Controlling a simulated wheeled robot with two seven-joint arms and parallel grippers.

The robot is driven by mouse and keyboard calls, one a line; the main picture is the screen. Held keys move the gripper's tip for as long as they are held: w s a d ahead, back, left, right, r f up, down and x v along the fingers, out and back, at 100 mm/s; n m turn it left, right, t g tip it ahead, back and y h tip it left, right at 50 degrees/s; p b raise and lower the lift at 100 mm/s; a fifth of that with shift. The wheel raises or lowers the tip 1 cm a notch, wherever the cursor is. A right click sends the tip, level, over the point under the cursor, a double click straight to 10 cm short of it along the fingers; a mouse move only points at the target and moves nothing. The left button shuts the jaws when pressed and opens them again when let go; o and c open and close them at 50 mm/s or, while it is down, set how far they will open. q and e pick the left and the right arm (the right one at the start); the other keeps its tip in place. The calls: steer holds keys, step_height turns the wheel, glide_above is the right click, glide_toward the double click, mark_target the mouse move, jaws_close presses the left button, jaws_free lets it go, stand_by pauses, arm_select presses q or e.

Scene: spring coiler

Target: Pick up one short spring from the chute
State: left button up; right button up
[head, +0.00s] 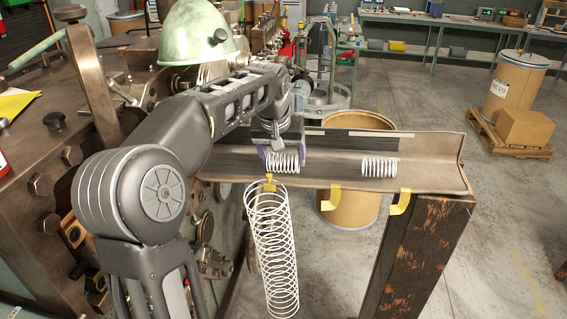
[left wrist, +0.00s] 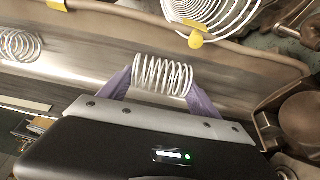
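One short white spring (head: 283,162) is at the left part of the metal chute (head: 330,165). A second short spring (head: 379,167) lies in the chute farther right. My left gripper (head: 281,157) reaches down over the left spring, with a purple finger at each end of its coil. In the left wrist view, that spring (left wrist: 162,75) sits between the purple fingertips (left wrist: 160,80) with no clear gap. I cannot tell whether they grip it or whether it is off the chute floor. The second spring (left wrist: 20,45) shows at the left edge there. My right gripper is not in view.
A long white spring (head: 273,240) hangs from a yellow hook (head: 269,184) on the chute's front edge, just below the gripper. Two more yellow hooks stand empty to the right. A rusty post (head: 420,255) supports the chute's right end. Machinery with a green helmet (head: 197,35) is at left.

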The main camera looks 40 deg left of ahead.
mark_target(283, 154)
arm_select(q)
steer(key=c, duration=0.9)
steer(key=shift+o, duration=0.2)
steer(key=shift+r, duration=0.1)
step_height(283, 154, up, 10)
steer(key=shift+f, duration=0.1)
stand_by(0.3)
